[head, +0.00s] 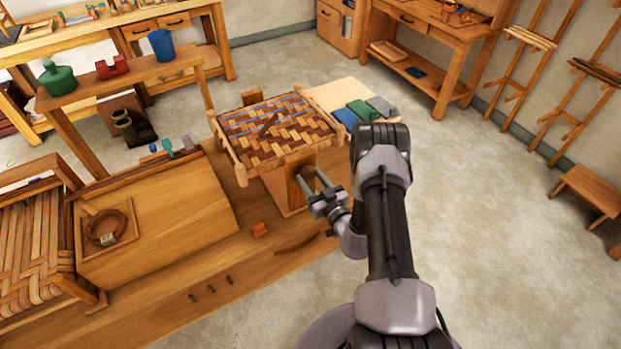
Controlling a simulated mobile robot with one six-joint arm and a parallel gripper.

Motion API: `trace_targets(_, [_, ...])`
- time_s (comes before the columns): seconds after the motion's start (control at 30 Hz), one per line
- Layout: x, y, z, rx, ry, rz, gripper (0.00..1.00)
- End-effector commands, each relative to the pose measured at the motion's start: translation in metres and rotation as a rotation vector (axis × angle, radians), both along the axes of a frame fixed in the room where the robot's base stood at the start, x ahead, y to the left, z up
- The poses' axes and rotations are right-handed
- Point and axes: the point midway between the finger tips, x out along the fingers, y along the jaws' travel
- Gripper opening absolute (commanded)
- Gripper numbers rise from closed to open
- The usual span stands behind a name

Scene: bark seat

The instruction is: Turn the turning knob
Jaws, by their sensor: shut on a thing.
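The woven bark seat (275,128) is held on a wooden stand (288,190) on the workbench, with blue strips running across its weave. My gripper (311,178) reaches in from the right, below the front right corner of the seat. Its two grey fingers are at the stand's right face and shut on the turning knob. The knob is almost wholly hidden by the fingers and the stand, so its angle cannot be told.
A small orange-red piece (260,230) lies on the bench left of my gripper. A slanted wooden board (165,220) with a coil (106,228) is further left. The floor on the right is clear up to a stool (590,190).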

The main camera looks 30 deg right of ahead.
Motion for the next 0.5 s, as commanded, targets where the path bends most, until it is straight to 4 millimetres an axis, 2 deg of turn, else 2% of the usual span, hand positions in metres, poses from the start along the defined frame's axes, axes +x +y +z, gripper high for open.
trace_targets(0.1, [-0.0002, 0.0001, -0.0001, 0.002, 0.0, 0.0, 0.05])
trace_targets(0.13, [-0.0002, 0.0001, -0.0001, 0.002, 0.0, 0.0, 0.47])
trace_targets(0.23, [-0.0001, 0.0001, -0.0001, 0.001, 0.0, 0.0, 0.67])
trace_targets(0.5, [-0.0002, 0.0, -0.0001, 0.0, 0.0, 0.0, 0.67])
